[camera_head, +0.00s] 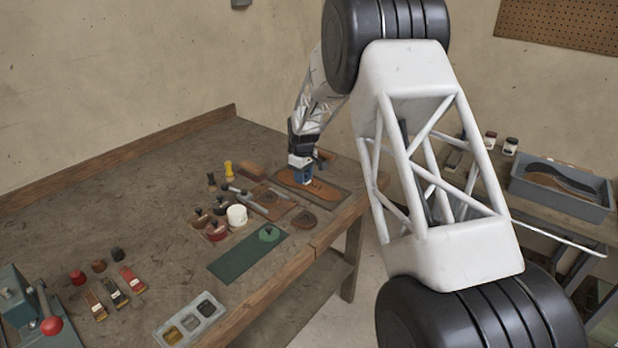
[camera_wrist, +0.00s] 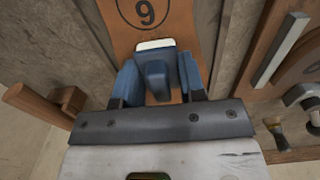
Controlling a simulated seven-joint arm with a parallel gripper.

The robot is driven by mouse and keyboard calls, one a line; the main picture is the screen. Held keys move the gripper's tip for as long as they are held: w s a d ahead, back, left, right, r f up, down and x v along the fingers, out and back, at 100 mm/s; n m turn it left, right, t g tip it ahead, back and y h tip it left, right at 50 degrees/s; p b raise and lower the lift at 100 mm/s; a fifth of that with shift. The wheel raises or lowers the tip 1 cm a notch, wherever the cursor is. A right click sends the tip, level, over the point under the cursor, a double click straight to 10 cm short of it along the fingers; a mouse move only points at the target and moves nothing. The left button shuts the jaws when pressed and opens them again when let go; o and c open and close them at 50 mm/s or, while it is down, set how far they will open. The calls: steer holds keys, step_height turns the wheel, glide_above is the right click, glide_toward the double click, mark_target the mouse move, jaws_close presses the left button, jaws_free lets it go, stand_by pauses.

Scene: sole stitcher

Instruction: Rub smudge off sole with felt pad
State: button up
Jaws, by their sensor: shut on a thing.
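The orange-brown sole (camera_head: 323,192) lies flat on a dark mat near the bench's right edge. In the wrist view the sole (camera_wrist: 178,18) runs under my gripper and bears a circled 9. My gripper (camera_head: 302,172) is over the sole, pointing down. In the wrist view its blue fingers (camera_wrist: 157,80) are shut on the blue-grey grip of the felt pad (camera_wrist: 155,44), whose pale edge shows at the front. The pad is over the sole; I cannot tell whether it touches. No smudge can be made out; pad and gripper cover part of the sole.
A wooden block (camera_head: 252,171) and a yellow-topped tool (camera_head: 229,169) stand left of the sole. A white tub (camera_head: 237,215), dark pots and a green mat (camera_head: 228,262) lie nearer. A grey bin (camera_head: 590,208) stands on the right table.

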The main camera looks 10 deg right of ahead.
mark_target(312, 186)
steer(key=shift+w+a, duration=0.25)
steer(key=shift+a, duration=0.1)
steer(key=shift+w+a+f, duration=0.2)
steer(key=shift+w+a, duration=0.05)
steer(key=shift+w, duration=0.05)
steer(key=shift+w+a+r, duration=0.2)
steer(key=shift+w+a, duration=0.65)
steer(key=shift+w+a+f, duration=0.15)
steer(key=shift+w+a, duration=0.1)
steer(key=shift+s+d, duration=1.05)
steer(key=shift+s, duration=0.05)
steer(key=shift+s+d, duration=0.25)
steer(key=shift+d, duration=0.05)
steer(key=shift+s+d+f, duration=0.1)
steer(key=shift+s+d, duration=0.4)
steer(key=shift+s, duration=0.05)
steer(key=shift+s+d, duration=1.2)
steer(key=shift+d, duration=0.05)
steer(key=shift+a, duration=0.25)
steer(key=shift+w+a, duration=3)
steer(key=shift+w, duration=0.05)
steer(key=shift+s+d, duration=3.15)
steer(key=shift+d, duration=0.05)
step_height(312, 186, up, 9)
steer(key=shift+f, duration=0.2)
